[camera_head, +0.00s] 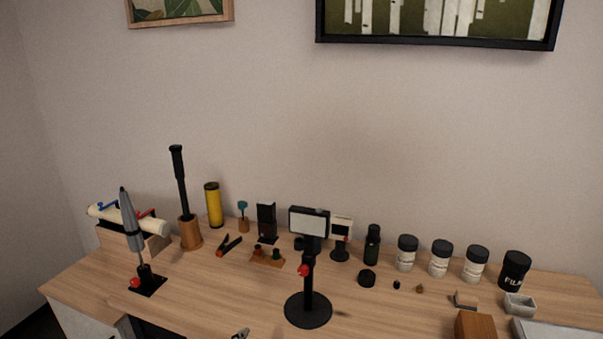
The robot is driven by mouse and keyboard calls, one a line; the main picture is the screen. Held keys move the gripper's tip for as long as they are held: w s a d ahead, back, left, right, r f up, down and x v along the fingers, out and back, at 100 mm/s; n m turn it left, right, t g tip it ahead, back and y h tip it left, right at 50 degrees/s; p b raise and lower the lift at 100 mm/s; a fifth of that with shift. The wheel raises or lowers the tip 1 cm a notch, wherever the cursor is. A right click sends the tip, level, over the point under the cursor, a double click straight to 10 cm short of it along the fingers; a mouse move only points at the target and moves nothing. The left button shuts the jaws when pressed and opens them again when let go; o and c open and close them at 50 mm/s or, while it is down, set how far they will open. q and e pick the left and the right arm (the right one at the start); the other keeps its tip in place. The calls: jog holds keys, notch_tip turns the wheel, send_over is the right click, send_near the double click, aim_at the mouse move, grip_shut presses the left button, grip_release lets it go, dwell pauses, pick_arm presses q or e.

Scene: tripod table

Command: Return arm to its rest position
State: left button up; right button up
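Neither of my grippers can be clearly made out in the head view. A small grey metallic piece (241,333) shows at the bottom edge, but it is cut off and I cannot tell what it belongs to. The wooden table (225,290) spans the lower part of the view. A black stand (308,310) with a round base, a red knob and a pale-faced panel (309,222) on top stands upright near the middle. A grey pointed tool (131,222) stands on a black square base with a red knob at the left.
At the back left are a cream tube on a rack (128,222), a black rod in a wooden cup (190,232) and a yellow cylinder (214,205). Several black-lidded jars (440,260) line the back right. A wooden block (475,326) is at the front right. The front left-centre is fairly clear.

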pick_arm(q)
jog(key=s+a+f+n+g, duration=0.3)
jog(key=s+f+n+g, duration=0.1)
jog(key=s, duration=0.5)
jog(key=s+a+f+n+g+y, duration=0.1)
jog(key=s+a+f+n+g, duration=0.25)
jog(key=s, duration=0.55)
jog(key=s+a+f+n+g, duration=0.3)
jog(key=s+f+n, duration=0.15)
jog(key=s, duration=0.55)
notch_tip(320, 180, down, 25)
jog(key=m+g, duration=0.1)
jog(key=g, duration=0.1)
jog(key=s+a+f, duration=0.2)
jog(key=s+f, duration=1.5)
jog(key=s, duration=0.1)
jog(key=shift+a+f+g, duration=0.25)
jog(key=shift+f+g, duration=0.1)
